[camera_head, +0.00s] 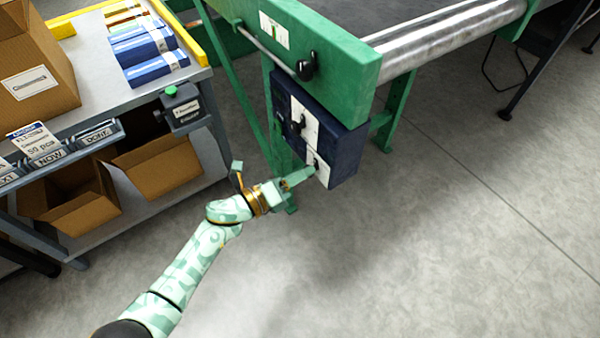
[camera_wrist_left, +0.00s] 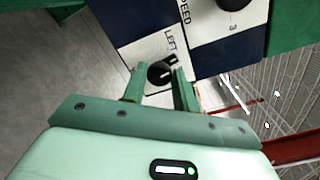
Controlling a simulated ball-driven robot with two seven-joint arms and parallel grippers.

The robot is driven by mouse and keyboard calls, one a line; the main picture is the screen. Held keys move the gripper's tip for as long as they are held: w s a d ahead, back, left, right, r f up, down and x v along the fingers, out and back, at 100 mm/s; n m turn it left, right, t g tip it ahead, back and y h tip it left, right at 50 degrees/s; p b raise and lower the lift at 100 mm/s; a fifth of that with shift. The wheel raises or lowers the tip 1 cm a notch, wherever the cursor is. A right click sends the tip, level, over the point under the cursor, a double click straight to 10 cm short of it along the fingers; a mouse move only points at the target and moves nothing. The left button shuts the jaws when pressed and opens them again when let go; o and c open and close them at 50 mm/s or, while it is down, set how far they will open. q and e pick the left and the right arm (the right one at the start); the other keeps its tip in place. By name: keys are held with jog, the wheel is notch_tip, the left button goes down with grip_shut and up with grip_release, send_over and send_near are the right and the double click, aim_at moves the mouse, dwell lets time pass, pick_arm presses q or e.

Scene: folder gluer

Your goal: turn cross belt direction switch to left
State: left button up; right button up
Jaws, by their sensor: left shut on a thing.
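The cross belt direction switch is a black rotary knob (camera_wrist_left: 160,74) with a white mark, on a white plate lettered LEFT (camera_wrist_left: 146,50). This plate (camera_head: 323,179) is the lower one on the dark blue control box (camera_head: 346,155) in the head view. My left gripper (camera_head: 309,172) reaches it from the left. In the left wrist view the green fingers of my left gripper (camera_wrist_left: 160,88) stand on both sides of the knob, shut on it. The rest of the plate's lettering is hidden, and I cannot tell the exact switch position. My right gripper is not in view.
A second plate with a speed knob (camera_head: 300,124) sits just above. The green machine frame (camera_head: 340,55) with a black knob (camera_head: 307,67) and a steel roller (camera_head: 450,33) is overhead. A cart with boxes (camera_head: 90,120) stands left. The floor (camera_head: 440,220) at right is clear.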

pick_arm(q)
jog(key=shift+a+f+n+p, duration=0.15)
jog(key=shift+n+p, duration=0.45)
jog(key=shift+n, duration=2.9)
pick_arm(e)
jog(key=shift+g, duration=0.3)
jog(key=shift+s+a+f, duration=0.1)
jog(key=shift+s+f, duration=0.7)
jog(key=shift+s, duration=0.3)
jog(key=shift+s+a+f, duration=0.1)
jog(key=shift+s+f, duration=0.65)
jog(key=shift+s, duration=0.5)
pick_arm(q)
jog(key=o, duration=0.9)
jog(key=shift+o, duration=0.2)
